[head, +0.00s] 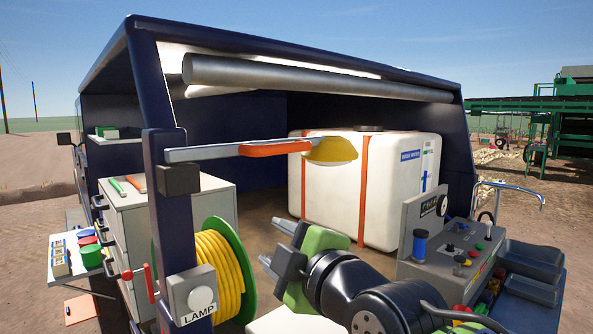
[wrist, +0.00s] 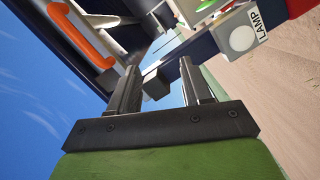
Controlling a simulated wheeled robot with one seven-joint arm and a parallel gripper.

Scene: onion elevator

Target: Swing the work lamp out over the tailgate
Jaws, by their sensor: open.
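The work lamp has a yellow shade (head: 331,151) at the end of a grey arm (head: 200,153) with an orange grip (head: 275,148). The arm runs rightward from a dark bracket (head: 178,180) on the vehicle's left rear post, and the shade appears in front of the white tank. My gripper (head: 280,247) is open and empty, below the lamp and right of the cable reel. In the wrist view the orange grip (wrist: 80,35) lies at upper left, outside my open jaws (wrist: 159,66). The bracket (wrist: 155,84) shows between the fingers, apparently beyond them.
A grey box labelled LAMP (head: 193,293) is on the post. A reel of yellow cable (head: 220,265) stands beside it. A white tank (head: 395,200) fills the back. A control panel (head: 450,240) stands at right, and grey drawers (head: 120,225) at left. Air around the grip looks clear.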

